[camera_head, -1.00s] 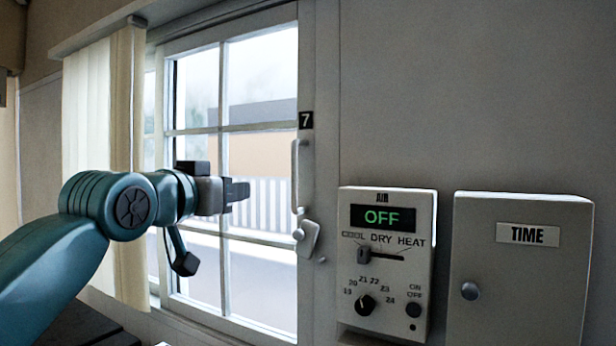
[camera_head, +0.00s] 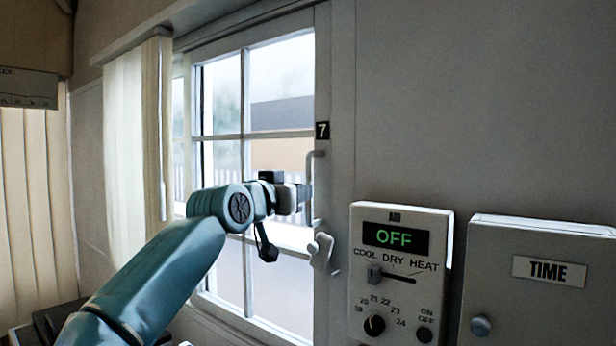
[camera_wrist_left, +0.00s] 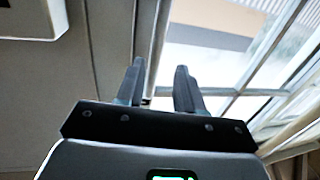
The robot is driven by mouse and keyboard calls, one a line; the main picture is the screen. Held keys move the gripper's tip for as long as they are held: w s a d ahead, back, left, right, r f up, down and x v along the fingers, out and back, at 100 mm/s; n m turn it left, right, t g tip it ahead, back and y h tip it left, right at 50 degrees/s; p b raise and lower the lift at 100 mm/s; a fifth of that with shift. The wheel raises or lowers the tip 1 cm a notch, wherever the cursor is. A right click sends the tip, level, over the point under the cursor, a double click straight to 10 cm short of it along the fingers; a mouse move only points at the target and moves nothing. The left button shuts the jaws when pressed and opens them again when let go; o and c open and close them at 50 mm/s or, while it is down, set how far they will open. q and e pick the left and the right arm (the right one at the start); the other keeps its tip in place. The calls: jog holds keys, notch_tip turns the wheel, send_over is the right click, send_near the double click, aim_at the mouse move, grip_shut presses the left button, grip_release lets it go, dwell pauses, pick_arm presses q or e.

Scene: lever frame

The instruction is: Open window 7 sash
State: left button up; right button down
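The window 7 sash (camera_head: 243,135) is a white framed, multi-pane window in the head view, and it looks closed. A black "7" label (camera_head: 322,130) is on the frame at its right. A pale upright pull handle (camera_head: 314,168) sits below the label, with a pale latch (camera_head: 322,252) lower down. My left gripper (camera_head: 305,197) is at the lower part of the handle, partly covering it. In the left wrist view its two fingers (camera_wrist_left: 158,88) are apart, pointing at the window's edge. I cannot tell whether the handle is between them. My right gripper is not in view.
Right of the window are the air control panel (camera_head: 398,285) reading OFF and a grey TIME box (camera_head: 545,290). The wall above the panels is bare.

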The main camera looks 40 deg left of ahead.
aim_at(307, 218)
pick_arm(q)
jog(key=p+x, duration=0.1)
jog(key=x, duration=0.1)
jog(key=d+x, duration=0.1)
jog(key=x, duration=0.1)
jog(key=shift+w+a+p, duration=0.15)
jog(key=shift+w+p, duration=0.2)
jog(key=shift+w, duration=0.2)
jog(key=shift+w+a, duration=0.1)
jog(key=shift+a, duration=0.2)
jog(key=shift+d, duration=0.1)
jog(key=shift+c, duration=1)
jog(key=shift+w+f, duration=0.1)
jog(key=shift+w, duration=0.05)
grip_shut()
